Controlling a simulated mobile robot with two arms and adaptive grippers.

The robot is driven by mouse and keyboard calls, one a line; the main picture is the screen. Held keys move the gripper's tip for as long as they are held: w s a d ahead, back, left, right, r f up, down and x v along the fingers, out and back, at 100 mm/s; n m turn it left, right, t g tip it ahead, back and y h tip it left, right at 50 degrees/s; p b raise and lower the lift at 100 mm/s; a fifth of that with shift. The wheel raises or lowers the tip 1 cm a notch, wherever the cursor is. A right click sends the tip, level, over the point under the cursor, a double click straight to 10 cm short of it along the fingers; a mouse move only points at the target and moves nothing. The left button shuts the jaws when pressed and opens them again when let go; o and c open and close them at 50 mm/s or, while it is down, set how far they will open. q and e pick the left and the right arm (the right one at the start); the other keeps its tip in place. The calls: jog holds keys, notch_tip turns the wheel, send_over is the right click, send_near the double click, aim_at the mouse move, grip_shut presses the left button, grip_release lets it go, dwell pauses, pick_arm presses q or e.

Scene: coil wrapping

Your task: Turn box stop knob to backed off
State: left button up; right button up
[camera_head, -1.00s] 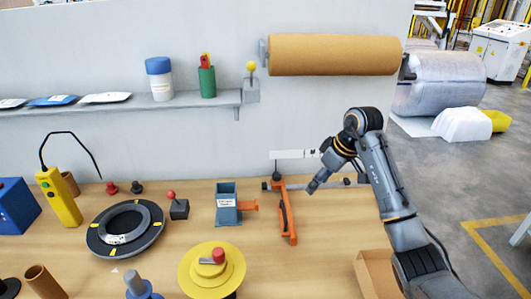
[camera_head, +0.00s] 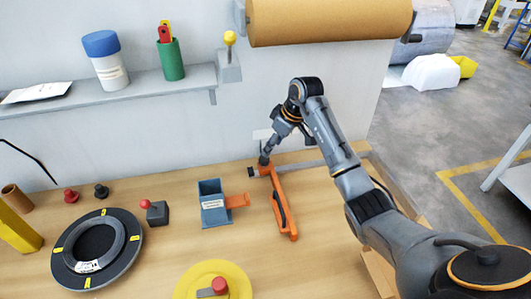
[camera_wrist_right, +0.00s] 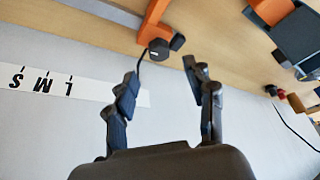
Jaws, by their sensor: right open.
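An orange stop arm (camera_head: 282,205) lies along the back of the bench below the wall. A dark round knob (camera_wrist_right: 159,49) shows at its wall end in the right wrist view. My right gripper (camera_wrist_right: 165,88) is open there, its two fingers apart with the knob beyond their tips and no contact visible. In the head view the right gripper (camera_head: 265,153) is over that end of the orange arm and partly hides the knob. A white strip (camera_wrist_right: 50,84) marked S, M, L is on the wall beside the fingers. My left gripper is out of view.
A blue-grey block with an orange lever (camera_head: 214,205) stands left of the arm. A brown paper roll (camera_head: 330,22) hangs above, and a shelf (camera_head: 120,102) runs along the wall. A black ring (camera_head: 60,258) and a yellow disc (camera_head: 240,275) occupy the bench.

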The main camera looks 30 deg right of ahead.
aim_at(264, 158)
jog(key=x, duration=0.6)
jog(key=shift+w+p, duration=0.1)
jog(key=shift+p, duration=0.3)
jog(key=shift+w+f, duration=0.15)
jog(key=shift+f, duration=0.3)
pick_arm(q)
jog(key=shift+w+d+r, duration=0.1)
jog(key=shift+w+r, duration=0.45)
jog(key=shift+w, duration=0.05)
pick_arm(e)
grip_shut()
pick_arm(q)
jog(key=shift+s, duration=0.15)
